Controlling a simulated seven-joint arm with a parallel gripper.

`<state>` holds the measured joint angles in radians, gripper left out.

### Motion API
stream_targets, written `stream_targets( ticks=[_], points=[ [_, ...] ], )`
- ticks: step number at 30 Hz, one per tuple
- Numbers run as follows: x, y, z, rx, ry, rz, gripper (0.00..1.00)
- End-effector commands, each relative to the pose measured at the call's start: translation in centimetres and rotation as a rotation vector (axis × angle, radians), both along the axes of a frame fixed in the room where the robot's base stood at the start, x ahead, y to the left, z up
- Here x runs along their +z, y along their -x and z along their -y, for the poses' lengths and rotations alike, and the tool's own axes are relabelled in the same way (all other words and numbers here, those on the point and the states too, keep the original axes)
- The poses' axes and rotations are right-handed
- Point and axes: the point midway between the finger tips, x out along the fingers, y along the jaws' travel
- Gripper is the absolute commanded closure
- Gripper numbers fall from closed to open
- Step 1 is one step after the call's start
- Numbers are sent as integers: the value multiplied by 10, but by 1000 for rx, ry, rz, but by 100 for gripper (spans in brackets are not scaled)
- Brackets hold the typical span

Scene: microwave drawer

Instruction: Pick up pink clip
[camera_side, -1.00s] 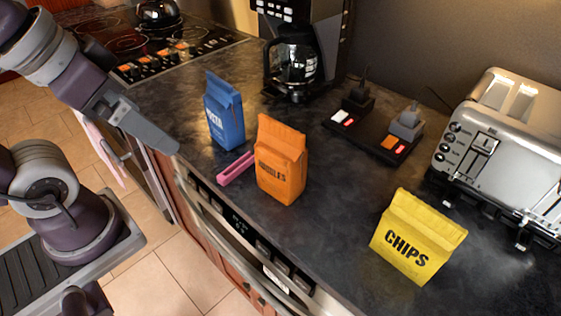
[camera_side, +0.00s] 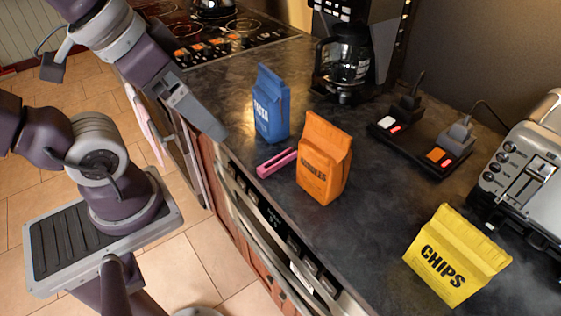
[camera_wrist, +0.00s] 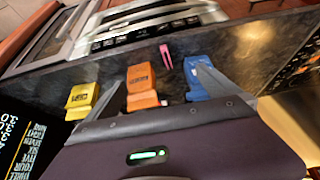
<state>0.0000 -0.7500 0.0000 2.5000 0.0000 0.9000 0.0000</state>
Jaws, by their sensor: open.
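The pink clip (camera_side: 277,163) lies on the dark counter near its front edge, between the blue pasta bag (camera_side: 271,104) and the orange noodles bag (camera_side: 324,158). It also shows in the wrist view (camera_wrist: 166,56), upper middle, beyond my fingers. My gripper (camera_side: 218,128) is above the counter's front edge, left of the clip and apart from it in the side view. In the wrist view my gripper (camera_wrist: 160,86) has its two fingers spread wide with nothing held between them. The orange bag (camera_wrist: 142,84) and blue bag (camera_wrist: 198,80) show near the fingers.
A yellow chips bag (camera_side: 456,256) stands at the lower right. A black switch base (camera_side: 420,148), a coffee maker (camera_side: 350,60) and a toaster (camera_side: 525,175) stand farther back. The stove (camera_side: 225,38) is at upper left. Counter between the orange and yellow bags is clear.

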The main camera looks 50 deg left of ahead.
Motion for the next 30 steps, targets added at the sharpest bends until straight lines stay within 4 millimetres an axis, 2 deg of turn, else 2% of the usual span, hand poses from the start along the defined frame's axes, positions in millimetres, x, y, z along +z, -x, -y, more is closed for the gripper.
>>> stream_targets(
  ticks=[18, 20, 24, 30],
  points=[
    [1, 0, 0, 0, 0, 1, 0],
    [10, -1, 0, 0, 0, 3, 0],
    [57, -4, 0, -14, -10, 0, 0],
    [68, -51, -4, -448, -218, -176, 0]
  ],
)
